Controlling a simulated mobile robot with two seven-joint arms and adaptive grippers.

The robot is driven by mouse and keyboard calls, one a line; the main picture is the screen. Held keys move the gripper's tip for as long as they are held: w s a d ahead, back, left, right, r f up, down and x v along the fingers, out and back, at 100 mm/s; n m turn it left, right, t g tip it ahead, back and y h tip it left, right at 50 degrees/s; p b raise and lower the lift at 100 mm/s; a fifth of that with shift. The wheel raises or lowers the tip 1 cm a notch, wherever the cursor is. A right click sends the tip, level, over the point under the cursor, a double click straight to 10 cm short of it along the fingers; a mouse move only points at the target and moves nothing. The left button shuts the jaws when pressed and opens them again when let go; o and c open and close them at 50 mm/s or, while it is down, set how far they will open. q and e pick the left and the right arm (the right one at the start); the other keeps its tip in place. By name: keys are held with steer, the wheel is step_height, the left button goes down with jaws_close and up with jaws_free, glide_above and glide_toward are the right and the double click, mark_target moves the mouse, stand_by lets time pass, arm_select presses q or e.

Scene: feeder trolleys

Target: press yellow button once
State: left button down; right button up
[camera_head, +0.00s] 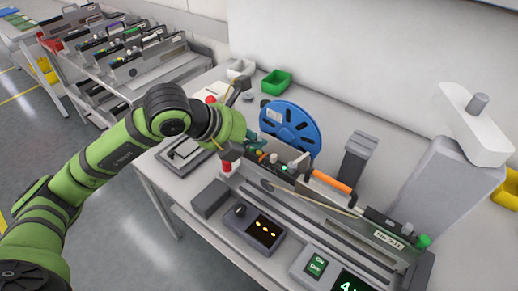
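Small yellow lit marks (265,230) show on the dark face of a grey control box (243,232) on the table's front shelf; I cannot tell whether one of them is the yellow button. No other yellow button can be made out. My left gripper (243,122) is at the end of the green arm, above the table and left of the blue reel (290,128). It is up and behind the control box, apart from it. Dark parts show above and below the wrist, but the fingertips are unclear. My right gripper is not in view.
A long feeder (330,205) with an orange part (332,181) lies across the table. A red knob (226,166) stands below my wrist. A green bin (276,82) is at the back, a grey tower (440,185) at right. A loaded trolley (150,75) stands behind left.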

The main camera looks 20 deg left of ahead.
mark_target(255, 155)
arm_select(q)
steer(key=shift+r, duration=0.25)
steer(key=shift+r+p, duration=1.65)
steer(key=shift+r, duration=0.85)
steer(key=shift+f, duration=0.1)
